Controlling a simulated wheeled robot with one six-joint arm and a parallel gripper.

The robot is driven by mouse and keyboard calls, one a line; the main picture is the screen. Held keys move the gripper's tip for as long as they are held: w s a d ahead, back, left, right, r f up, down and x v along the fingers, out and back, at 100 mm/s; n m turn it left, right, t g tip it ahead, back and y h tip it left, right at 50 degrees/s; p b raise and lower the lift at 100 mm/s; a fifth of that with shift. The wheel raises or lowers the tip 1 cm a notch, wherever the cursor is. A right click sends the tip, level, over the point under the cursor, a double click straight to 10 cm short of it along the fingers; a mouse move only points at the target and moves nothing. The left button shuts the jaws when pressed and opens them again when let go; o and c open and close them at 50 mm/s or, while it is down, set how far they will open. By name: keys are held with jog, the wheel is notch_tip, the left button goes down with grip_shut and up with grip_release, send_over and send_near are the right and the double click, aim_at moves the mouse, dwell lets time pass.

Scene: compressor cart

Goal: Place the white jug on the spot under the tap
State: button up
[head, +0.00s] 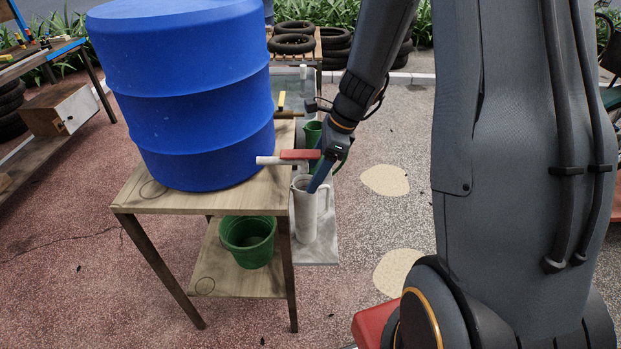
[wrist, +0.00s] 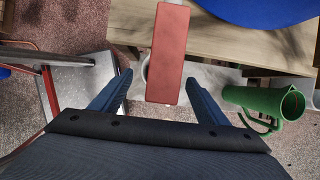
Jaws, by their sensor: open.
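The white jug (head: 306,218) stands upright on a grey slab (head: 320,250) beside the wooden table, its handle to the right. The tap (head: 268,160), a white pipe with a red lever (head: 299,155), sticks out of the blue barrel just above the jug's mouth. My gripper (head: 315,184) is open at the jug's upper right, with a blue finger in front of the rim. In the wrist view the red lever (wrist: 168,55) lies between the open fingers (wrist: 159,78) and hides most of the jug; only a pale rim edge shows. I cannot tell whether the fingers touch it.
The blue barrel (head: 185,90) stands on the wooden table (head: 150,200). A green pot (head: 247,241) sits on its lower shelf. A green jug (head: 313,133) stands behind the white jug and shows right in the wrist view (wrist: 262,102). A yellow-handled tap (head: 281,101) is farther back.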

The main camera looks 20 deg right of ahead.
jog(key=v, duration=0.8)
jog(key=shift+d+r+b, duration=0.15)
jog(key=shift+r+b, duration=0.2)
